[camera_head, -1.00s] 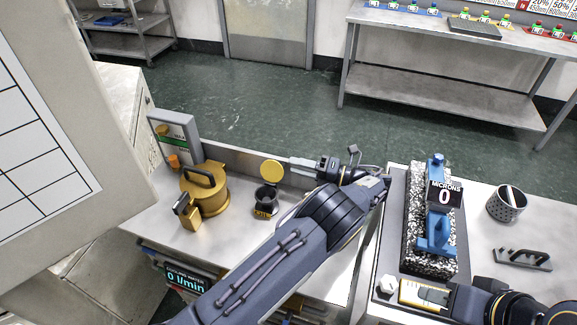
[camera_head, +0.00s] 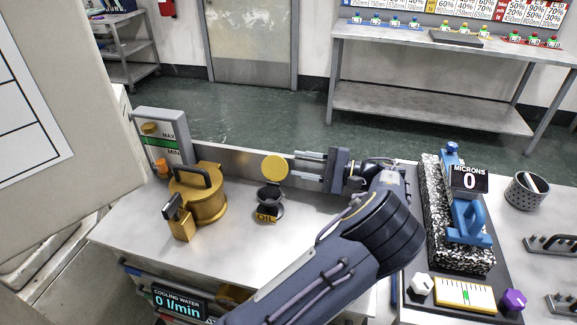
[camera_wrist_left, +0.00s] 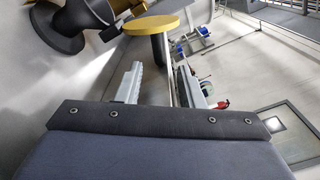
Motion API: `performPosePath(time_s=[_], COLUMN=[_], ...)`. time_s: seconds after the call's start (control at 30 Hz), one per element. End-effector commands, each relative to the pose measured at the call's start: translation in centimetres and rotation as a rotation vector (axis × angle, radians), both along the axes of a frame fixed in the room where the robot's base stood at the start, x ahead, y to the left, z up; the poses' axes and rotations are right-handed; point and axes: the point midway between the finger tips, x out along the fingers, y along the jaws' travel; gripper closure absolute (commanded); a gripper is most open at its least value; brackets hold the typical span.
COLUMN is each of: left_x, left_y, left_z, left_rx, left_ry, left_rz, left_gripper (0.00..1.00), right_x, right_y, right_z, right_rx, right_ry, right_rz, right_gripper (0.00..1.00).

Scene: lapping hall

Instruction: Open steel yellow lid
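The yellow round lid (camera_head: 274,168) stands upright, tilted open, above a dark oil cup (camera_head: 269,200) with a yellow OIL label on the left bench. In the left wrist view the lid (camera_wrist_left: 152,24) shows as a yellow disc beyond the fingertips, with the dark cup (camera_wrist_left: 62,30) at upper left. My left gripper (camera_head: 308,168) is open and empty. Its two fingers point left toward the lid and stop a little to its right, apparently apart from it. In the left wrist view the fingers (camera_wrist_left: 153,82) are spread. My right gripper is not visible.
A brass pot (camera_head: 205,205) with a dark handle stands left of the cup, before a MAX/MIN gauge panel (camera_head: 162,140). A blue gauge on a speckled block (camera_head: 458,225) and a perforated cup (camera_head: 525,190) stand on the right bench. Bare bench lies before the cup.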

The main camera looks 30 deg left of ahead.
Motion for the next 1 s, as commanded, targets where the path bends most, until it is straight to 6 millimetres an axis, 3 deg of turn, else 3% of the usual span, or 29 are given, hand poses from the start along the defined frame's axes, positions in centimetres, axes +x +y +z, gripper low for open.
performPosePath(time_s=[0.53, 0.9, 1.0], left_x=[-1.6, -1.7, -1.7], left_y=[6.9, 7.7, 7.7], left_z=[0.0, 0.0, 0.0], left_rx=[0.005, 0.004, 0.004], left_ry=[-0.018, -0.018, -0.018], left_rz=[0.004, 0.002, 0.002], left_gripper=[0.65, 0.65, 0.76], right_x=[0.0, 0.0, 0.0], right_y=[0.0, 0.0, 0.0], right_z=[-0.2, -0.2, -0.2], right_rx=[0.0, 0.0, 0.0], right_ry=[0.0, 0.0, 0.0], right_rz=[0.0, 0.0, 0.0], right_gripper=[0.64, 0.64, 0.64])
